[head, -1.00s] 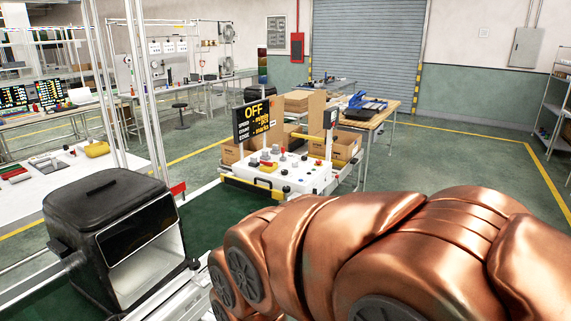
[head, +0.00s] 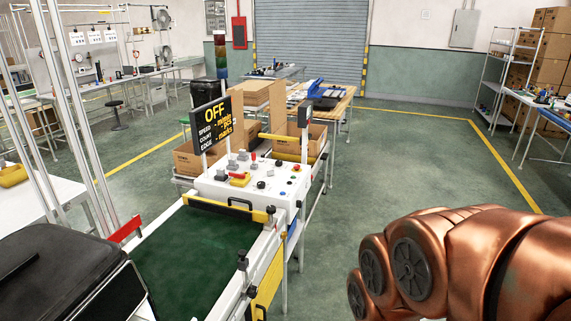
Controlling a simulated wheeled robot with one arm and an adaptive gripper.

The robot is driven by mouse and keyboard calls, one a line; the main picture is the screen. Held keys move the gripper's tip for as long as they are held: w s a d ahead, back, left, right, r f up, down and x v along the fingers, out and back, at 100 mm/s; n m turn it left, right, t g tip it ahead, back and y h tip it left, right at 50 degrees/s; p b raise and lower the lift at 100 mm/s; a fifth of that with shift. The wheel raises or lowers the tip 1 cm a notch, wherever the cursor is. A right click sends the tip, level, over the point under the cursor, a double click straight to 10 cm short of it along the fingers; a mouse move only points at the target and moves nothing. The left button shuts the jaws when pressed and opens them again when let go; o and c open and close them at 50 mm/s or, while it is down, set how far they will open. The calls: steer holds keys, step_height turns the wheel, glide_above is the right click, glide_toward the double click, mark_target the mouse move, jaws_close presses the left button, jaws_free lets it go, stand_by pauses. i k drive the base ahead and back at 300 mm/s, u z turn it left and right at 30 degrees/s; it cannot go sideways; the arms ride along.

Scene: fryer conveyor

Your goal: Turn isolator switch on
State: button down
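A white control panel (head: 262,187) stands at the far end of the green conveyor belt, in the middle of the head view. It carries several small switches, knobs and buttons in red, yellow, black and grey. I cannot tell which of them is the isolator switch; a red-handled one (head: 253,157) shows near its back edge. A black display (head: 213,125) above the panel reads OFF in yellow letters. My copper-coloured arm fills the lower right, apart from the panel. My gripper is outside the picture.
The green conveyor belt (head: 190,250) runs from the lower left to the panel. A black fryer hood (head: 60,275) is at the lower left. Cardboard boxes (head: 195,158) and a wooden table (head: 335,100) stand behind the panel. The green floor (head: 410,165) to the right is clear.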

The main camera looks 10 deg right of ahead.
mark_target(238, 176)
steer(key=z, duration=0.15)
steer(key=i, duration=1.7)
steer(key=u, duration=1.95)
